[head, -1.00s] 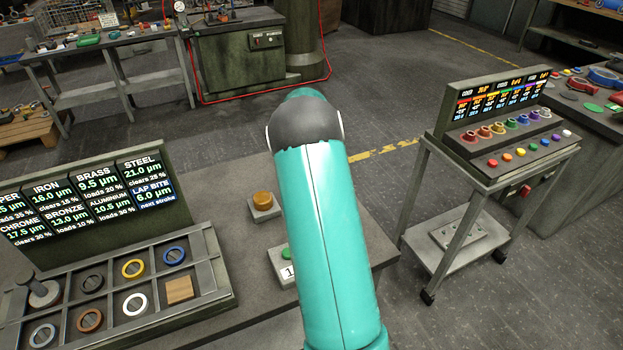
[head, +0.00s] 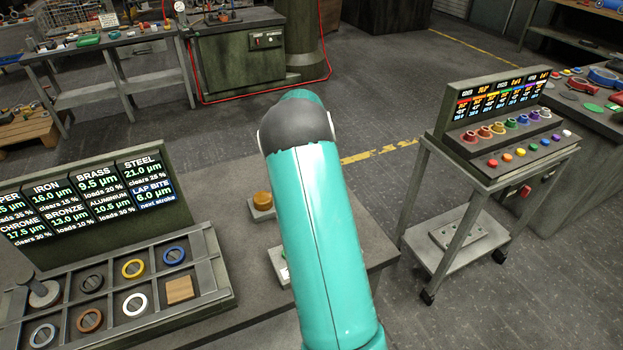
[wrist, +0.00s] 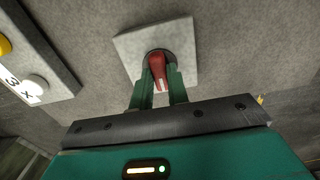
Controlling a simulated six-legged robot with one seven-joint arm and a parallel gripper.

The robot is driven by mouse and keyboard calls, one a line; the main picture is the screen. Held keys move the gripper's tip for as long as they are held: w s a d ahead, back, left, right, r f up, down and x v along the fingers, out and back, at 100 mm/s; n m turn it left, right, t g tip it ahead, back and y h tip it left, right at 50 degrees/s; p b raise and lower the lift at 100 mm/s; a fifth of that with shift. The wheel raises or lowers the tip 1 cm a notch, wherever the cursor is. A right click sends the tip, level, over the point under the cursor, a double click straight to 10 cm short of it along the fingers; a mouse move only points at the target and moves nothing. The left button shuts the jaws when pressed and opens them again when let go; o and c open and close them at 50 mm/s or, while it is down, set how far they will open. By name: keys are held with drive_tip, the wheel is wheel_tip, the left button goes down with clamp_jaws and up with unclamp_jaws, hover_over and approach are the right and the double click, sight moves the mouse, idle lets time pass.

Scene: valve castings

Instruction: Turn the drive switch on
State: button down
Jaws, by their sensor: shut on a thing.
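In the wrist view, the drive switch is a red knob (wrist: 157,68) on a dark round base, set on a pale square plate (wrist: 183,45). My gripper (wrist: 158,84) is at the knob, with its two green fingers on either side of it and shut on it. A white mark shows on the knob's near end. In the head view my teal arm (head: 322,240) covers the switch and my gripper, so neither shows there.
A grey box with a label and a white button (wrist: 36,85) lies to the left in the wrist view. In the head view, a tray of rings (head: 215,297) and a display board stand at left. A wheeled cart (head: 480,180) with coloured knobs stands at right.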

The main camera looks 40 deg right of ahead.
drive_tip(key=c, duration=1.4)
unclamp_jaws()
drive_tip(key=shift+o, duration=0.2)
drive_tip(key=shift+r, duration=0.1)
wheel_tip(320, 180, up, 14)
